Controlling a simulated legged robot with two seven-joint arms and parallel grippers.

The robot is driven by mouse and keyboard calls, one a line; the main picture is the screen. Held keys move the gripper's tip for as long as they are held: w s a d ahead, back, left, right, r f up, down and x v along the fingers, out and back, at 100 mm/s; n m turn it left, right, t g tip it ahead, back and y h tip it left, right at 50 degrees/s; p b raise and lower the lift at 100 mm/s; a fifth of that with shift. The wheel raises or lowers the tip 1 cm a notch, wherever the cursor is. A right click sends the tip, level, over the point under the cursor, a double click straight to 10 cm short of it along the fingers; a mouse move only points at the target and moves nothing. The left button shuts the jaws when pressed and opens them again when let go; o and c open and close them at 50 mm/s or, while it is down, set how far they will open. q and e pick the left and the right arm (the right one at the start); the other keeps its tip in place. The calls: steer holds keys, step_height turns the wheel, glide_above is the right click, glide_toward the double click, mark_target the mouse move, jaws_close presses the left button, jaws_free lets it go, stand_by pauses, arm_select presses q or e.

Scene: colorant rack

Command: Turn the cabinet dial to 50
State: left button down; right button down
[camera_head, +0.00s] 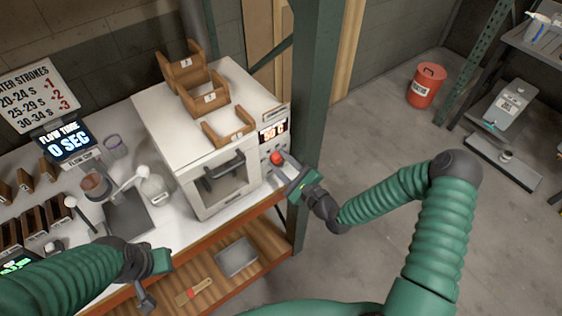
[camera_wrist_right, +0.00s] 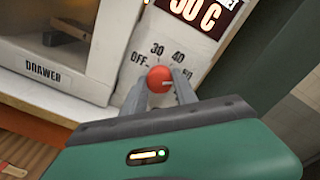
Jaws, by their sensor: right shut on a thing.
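The white cabinet (camera_head: 215,150) stands on the workbench, with a dark-handled door at its front. Its red dial (camera_head: 277,158) is on the right side of the front, below a lit display (camera_head: 273,131) that seems to read 50 C. In the right wrist view the red dial (camera_wrist_right: 159,79) has OFF, 30, 40 and a further label, probably 50, around it. A pale mark on the dial points right, towards that last label. My right gripper (camera_head: 281,165) is shut on the dial, one finger on each side. My left gripper (camera_head: 150,280) hangs at the bench's front edge, away from the cabinet.
Wooden holders (camera_head: 210,98) stand on the cabinet top. A green post (camera_head: 314,110) rises close to the cabinet's right side. A clear bottle (camera_head: 156,189) and a flow-timer screen (camera_head: 67,143) are to the left. Open floor lies to the right.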

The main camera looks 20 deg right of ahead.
steer(key=shift+s+d+f, duration=0.1)
steer(key=shift+f, duration=0.25)
steer(key=c, duration=1.2)
jaws_free()
steer(key=shift+o, duration=1.2)
steer(key=shift+d+r, duration=0.1)
steer(key=b+v, duration=0.1)
steer(key=v, duration=1.5)
steer(key=shift+s+d, duration=0.15)
steer(key=shift+s, duration=0.1)
